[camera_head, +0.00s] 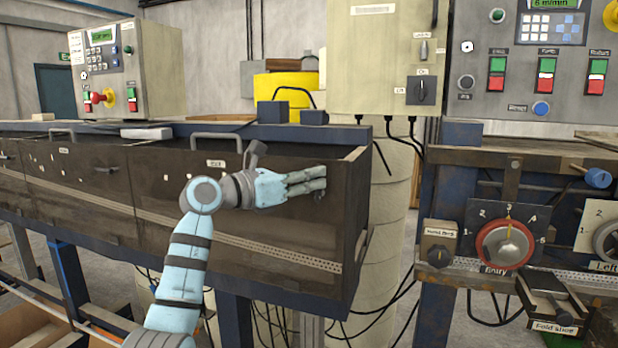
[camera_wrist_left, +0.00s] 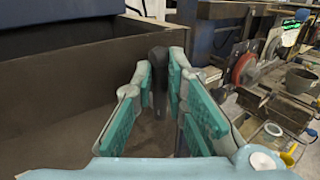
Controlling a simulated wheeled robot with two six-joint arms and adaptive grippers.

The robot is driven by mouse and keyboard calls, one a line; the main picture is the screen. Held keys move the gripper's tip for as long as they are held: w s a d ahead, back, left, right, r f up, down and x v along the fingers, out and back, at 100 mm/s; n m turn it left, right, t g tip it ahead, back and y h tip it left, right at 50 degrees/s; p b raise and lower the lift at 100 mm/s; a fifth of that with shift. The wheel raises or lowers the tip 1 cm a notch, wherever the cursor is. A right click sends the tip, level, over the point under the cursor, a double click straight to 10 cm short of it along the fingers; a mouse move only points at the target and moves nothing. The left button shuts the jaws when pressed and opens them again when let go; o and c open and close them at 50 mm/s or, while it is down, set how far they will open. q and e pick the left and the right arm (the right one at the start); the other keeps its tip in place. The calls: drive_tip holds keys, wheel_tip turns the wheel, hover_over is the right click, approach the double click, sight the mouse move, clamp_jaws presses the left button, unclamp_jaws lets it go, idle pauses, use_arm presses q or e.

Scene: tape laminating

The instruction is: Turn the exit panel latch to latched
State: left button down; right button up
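A dark brown hinged panel (camera_head: 180,175) with a grey handle and a small white label forms the front of the long machine in the head view. My left gripper (camera_head: 322,178) is in front of that panel, near its right end, with its fingers pointing right. In the left wrist view its two green-padded fingers (camera_wrist_left: 160,85) are apart. A dark upright lever-like piece (camera_wrist_left: 158,68) stands between the fingertips; it is probably the latch. Whether the fingers touch it cannot be told. In the head view the gripper hides the latch. My right gripper is not in view.
A control box with a rotary switch (camera_head: 422,90) hangs behind the machine's right end. To the right stands a unit with a red dial (camera_head: 505,243) and a button panel (camera_head: 540,60). Cables hang in the gap between them.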

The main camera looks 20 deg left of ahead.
use_arm(q)
drive_tip(key=shift+a, duration=0.15)
drive_tip(key=shift+w+a+f+n+t+y+p, duration=0.1)
drive_tip(key=shift+a+f+n+t+y, duration=0.85)
drive_tip(key=shift+n, duration=3.2)
drive_tip(key=shift+s+a+f+n+t+y+p, duration=0.1)
drive_tip(key=shift+f+n+t+y, duration=0.95)
drive_tip(key=shift+n+t+y, duration=2.2)
drive_tip(key=shift+w+a+f+n+t+y+p, duration=0.1)
drive_tip(key=shift+a+f+n+t+y, duration=0.7)
drive_tip(key=shift+n, duration=4.2)
drive_tip(key=shift+d+f, duration=0.2)
drive_tip(key=shift+d, duration=0.1)
drive_tip(key=c, duration=1.6)
unclamp_jaws()
